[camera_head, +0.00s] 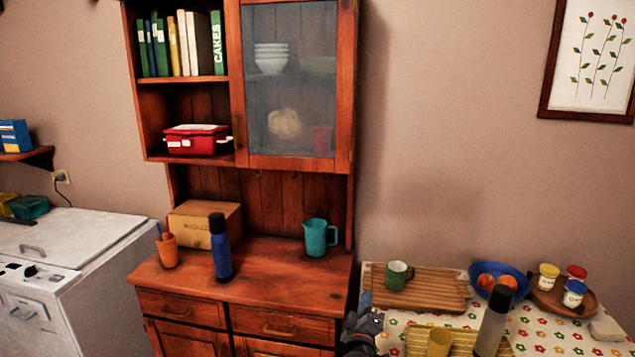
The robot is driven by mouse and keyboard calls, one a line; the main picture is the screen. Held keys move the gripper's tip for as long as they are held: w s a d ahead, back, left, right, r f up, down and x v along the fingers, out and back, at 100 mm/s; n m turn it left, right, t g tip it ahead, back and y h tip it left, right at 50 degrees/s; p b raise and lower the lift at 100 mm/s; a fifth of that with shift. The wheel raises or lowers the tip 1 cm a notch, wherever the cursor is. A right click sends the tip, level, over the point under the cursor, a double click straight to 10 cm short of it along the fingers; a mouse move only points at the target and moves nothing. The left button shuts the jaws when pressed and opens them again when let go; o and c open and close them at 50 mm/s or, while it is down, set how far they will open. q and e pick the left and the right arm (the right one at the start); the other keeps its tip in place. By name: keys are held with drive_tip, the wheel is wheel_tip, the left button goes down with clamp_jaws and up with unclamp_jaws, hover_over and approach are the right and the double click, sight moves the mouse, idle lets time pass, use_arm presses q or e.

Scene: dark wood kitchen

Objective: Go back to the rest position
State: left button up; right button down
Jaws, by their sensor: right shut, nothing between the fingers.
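My right gripper (364,312) shows at the bottom middle of the head view, dark grey. It is shut and holds nothing. It is in front of the gap between the wooden cabinet (285,327) and the table with the flowered cloth (535,335). Its lower part runs out of the picture at the bottom edge. My left gripper is not in view.
On the cabinet top stand an orange cup (167,251), a blue bottle (220,250), a cardboard box (190,226) and a teal jug (317,238). The table holds a wooden board (440,288), green mug (397,276), blue bowl (511,271), grey bottle (493,322) and yellow cup (439,343).

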drive_tip(key=s+d+f+m+g, duration=0.3)
drive_tip(key=s+d+f+g, duration=0.15)
drive_tip(key=s+f, duration=0.45)
drive_tip(key=s+d+f+m+g, duration=0.3)
drive_tip(key=s+d+f+g, duration=0.15)
drive_tip(key=s+f, duration=0.45)
drive_tip(key=s+f+m+g+y, duration=0.1)
drive_tip(key=s+f+g+y, duration=0.15)
drive_tip(key=s, duration=0.95)
drive_tip(key=s+f+g+y, duration=0.2)
drive_tip(key=s+g, duration=0.2)
drive_tip(key=s, duration=0.8)
drive_tip(key=s+a+f+g, duration=0.1)
drive_tip(key=a+f, duration=0.1)
drive_tip(key=f, duration=1.1)
drive_tip(key=s+a+f+g, duration=0.1)
drive_tip(key=a+f, duration=0.1)
drive_tip(key=f, duration=1.1)
drive_tip(key=shift+s+a+f+y, duration=0.35)
drive_tip(key=shift+s+a+f, duration=0.05)
